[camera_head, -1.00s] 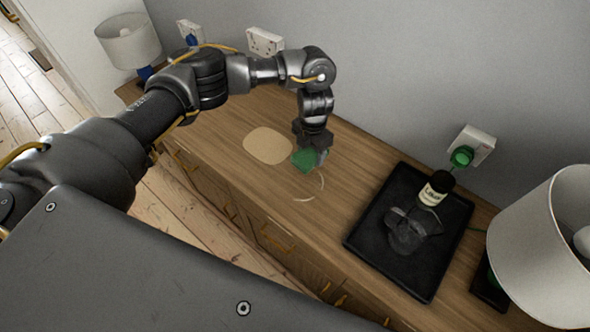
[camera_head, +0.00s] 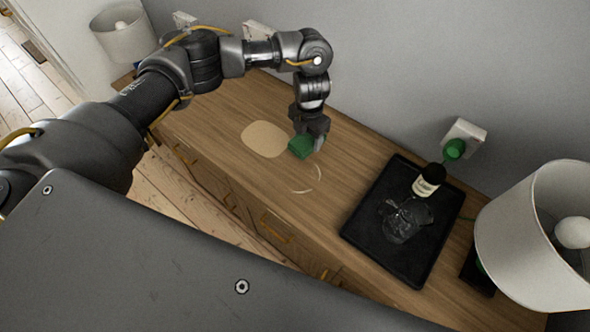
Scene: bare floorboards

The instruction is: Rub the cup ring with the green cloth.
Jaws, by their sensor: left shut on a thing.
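The green cloth (camera_head: 301,147) is held in my left gripper (camera_head: 308,140), which is shut on it and points down at the wooden sideboard top. The cloth is a small green block shape beside the tan round patch. The cup ring (camera_head: 319,173) is a pale, broken arc on the wood, just below and right of the cloth. Part of the ring's upper side is hidden or faint near the gripper. I cannot tell whether the cloth touches the wood. My right gripper is not in view.
A tan round mat (camera_head: 265,139) lies left of the cloth. A black tray (camera_head: 362,237) with a dark bottle (camera_head: 428,181) and a clear crumpled or glass item (camera_head: 405,221) stands to the right. White lamps (camera_head: 530,235) stand at both ends. The wall runs behind.

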